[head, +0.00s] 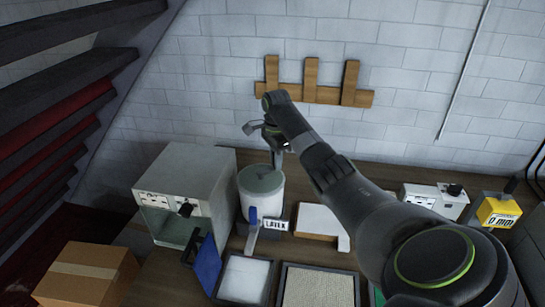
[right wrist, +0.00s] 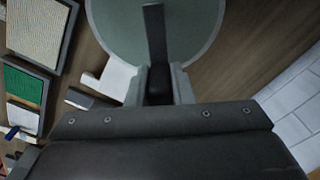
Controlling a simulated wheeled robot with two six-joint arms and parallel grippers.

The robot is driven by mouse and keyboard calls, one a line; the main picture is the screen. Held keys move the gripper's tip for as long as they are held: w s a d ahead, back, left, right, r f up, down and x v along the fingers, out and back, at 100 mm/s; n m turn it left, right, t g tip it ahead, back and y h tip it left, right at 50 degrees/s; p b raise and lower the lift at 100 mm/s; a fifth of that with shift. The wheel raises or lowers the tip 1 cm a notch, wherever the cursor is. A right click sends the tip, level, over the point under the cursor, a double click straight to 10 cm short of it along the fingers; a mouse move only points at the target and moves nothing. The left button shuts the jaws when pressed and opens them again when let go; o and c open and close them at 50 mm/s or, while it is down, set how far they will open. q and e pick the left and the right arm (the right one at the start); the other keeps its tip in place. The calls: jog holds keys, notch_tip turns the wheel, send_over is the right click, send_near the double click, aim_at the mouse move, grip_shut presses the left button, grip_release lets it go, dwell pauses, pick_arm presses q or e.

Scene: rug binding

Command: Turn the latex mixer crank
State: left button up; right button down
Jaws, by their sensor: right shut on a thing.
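The latex mixer is a pale cylinder (head: 258,208) with a grey-green lid and a LATEX label, standing on the bench in the head view. Its round lid also fills the top middle of the right wrist view (right wrist: 195,35). The dark crank arm (right wrist: 153,35) lies across the lid. My right gripper (head: 278,158) is above the mixer's lid. In the right wrist view its two fingers (right wrist: 158,88) are shut on the dark crank handle (right wrist: 157,78), one on each side. The handle's lower part is hidden by the gripper. My left gripper is not in view.
A grey box-shaped machine (head: 190,178) stands close left of the mixer. A blue-handled tool (head: 253,222) is in front of the mixer. Framed trays (head: 243,280) lie at the front. A white block (head: 318,220) lies right of the mixer. A wooden rack (head: 310,96) hangs behind.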

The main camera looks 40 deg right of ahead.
jog(key=m, duration=0.2)
jog(key=s+m, duration=0.1)
jog(key=s+a+m, duration=0.1)
jog(key=m, duration=0.1)
jog(key=shift+s+r+m, duration=0.15)
jog(key=shift+s+m, duration=0.05)
jog(key=shift+m, duration=0.1)
jog(key=m, duration=0.1)
jog(key=s+a+m, duration=0.1)
jog(key=m, duration=0.1)
jog(key=shift+s+a+m, duration=0.15)
jog(key=shift+a+m, duration=0.15)
jog(key=shift+m, duration=0.4)
jog(key=shift+s+a+m, duration=0.15)
jog(key=shift+a+m, duration=0.15)
jog(key=shift+m, duration=0.4)
jog(key=c, duration=1.3)
grip_release()
jog(key=shift+s, duration=0.1)
